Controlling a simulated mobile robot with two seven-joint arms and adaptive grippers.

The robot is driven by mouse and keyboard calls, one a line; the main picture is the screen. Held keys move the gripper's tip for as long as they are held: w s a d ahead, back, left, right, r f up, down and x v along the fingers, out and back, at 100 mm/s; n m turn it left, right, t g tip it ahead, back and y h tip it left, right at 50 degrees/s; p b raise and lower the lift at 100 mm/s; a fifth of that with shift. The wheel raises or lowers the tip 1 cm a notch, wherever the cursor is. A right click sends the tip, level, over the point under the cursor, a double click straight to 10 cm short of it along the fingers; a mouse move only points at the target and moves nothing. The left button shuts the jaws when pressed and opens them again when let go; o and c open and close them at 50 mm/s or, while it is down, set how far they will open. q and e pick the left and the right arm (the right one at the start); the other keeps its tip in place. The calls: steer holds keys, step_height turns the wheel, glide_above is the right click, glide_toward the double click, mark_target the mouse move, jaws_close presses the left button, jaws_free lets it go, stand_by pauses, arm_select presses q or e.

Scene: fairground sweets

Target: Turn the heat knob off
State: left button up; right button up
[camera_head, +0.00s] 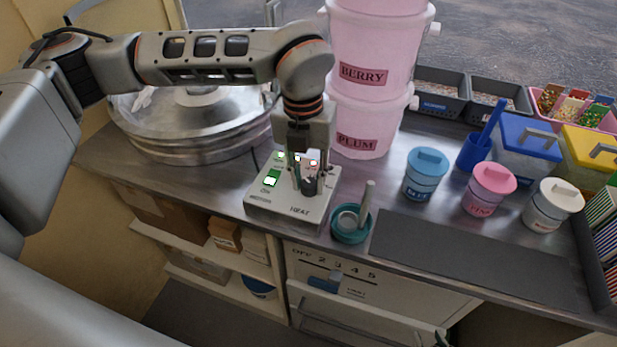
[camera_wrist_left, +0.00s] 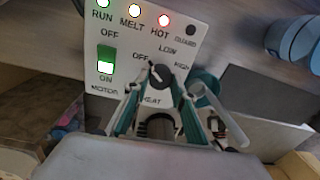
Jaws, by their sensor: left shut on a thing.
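The heat knob (camera_wrist_left: 161,76) is a dark round knob on the pale control panel (camera_wrist_left: 190,35); it also shows in the head view (camera_head: 309,186). OFF, LOW and HIGH are printed around it. My left gripper (camera_head: 310,178) comes down from above, its fingers closed on the knob from both sides. In the left wrist view the fingers of the left gripper (camera_wrist_left: 157,88) partly cover the knob and the HEAT label. I cannot tell which mark the knob points to. My right gripper is not in view.
The green motor switch (camera_wrist_left: 106,60) sits beside the knob; RUN, MELT and HOT lamps are lit. A teal cup (camera_head: 350,236) with a stick stands close right of the panel. A metal bowl (camera_head: 195,125) is behind left, pink tubs (camera_head: 365,105) behind. The dark mat (camera_head: 470,260) is clear.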

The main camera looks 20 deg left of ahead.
mark_target(305, 183)
arm_select(q)
steer(key=shift+n, duration=0.6)
steer(key=o, duration=1.1)
steer(key=shift+r, duration=0.1)
steer(key=r, duration=1.2)
steer(key=shift+a, duration=0.3)
steer(key=shift+s+f, duration=0.1)
